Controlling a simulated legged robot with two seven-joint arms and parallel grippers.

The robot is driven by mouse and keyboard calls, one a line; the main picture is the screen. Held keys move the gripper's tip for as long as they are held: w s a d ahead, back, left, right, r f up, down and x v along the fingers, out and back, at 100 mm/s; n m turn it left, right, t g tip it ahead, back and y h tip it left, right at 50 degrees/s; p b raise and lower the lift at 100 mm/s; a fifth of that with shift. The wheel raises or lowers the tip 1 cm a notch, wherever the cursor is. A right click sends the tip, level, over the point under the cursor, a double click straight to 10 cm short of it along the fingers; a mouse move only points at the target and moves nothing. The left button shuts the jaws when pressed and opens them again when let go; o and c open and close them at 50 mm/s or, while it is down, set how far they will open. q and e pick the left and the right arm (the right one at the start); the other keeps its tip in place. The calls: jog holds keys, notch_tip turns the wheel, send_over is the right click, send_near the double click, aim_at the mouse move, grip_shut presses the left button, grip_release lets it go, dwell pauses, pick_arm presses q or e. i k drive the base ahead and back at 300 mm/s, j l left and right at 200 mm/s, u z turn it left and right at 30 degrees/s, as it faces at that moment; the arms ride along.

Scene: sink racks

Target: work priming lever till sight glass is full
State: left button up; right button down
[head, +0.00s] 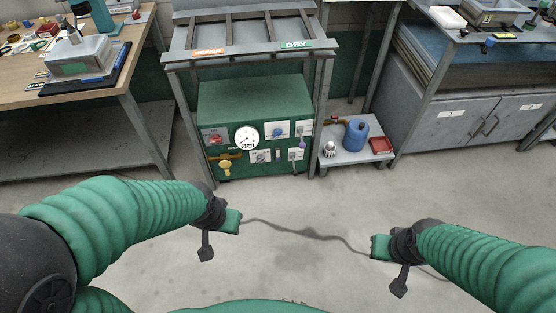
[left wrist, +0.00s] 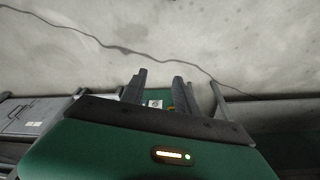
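A green machine (head: 254,98) stands under the rack, its front panel facing me. The panel carries a round white gauge (head: 246,138), a yellow brass-coloured fitting (head: 225,166) at lower left, and small lever-like controls (head: 302,140) at right. Which part is the priming lever or the sight glass is too small to tell. My left gripper (head: 232,222) is over the floor in front of the machine, apart from it. The left wrist view shows its two fingers (left wrist: 160,82) apart, with nothing seen held. My right gripper (head: 380,247) is over the floor at right; its finger gap is not clear.
A low grey shelf (head: 350,156) right of the machine holds a blue container (head: 356,136) and a red tray (head: 381,145). A wooden workbench (head: 126,66) stands left, grey cabinets (head: 482,118) right. The floor (head: 300,215) before the machine is clear, with a dark crack-like line.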

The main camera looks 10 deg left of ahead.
aim_at(294, 173)
jog(key=i+j+z, duration=0.2)
jog(key=j+z, duration=0.15)
jog(key=j, duration=0.3)
jog(key=i+j+z, duration=0.15)
jog(key=j+z, duration=0.25)
jog(key=j, duration=0.35)
jog(key=j+z, duration=0.35)
jog(key=j, duration=0.35)
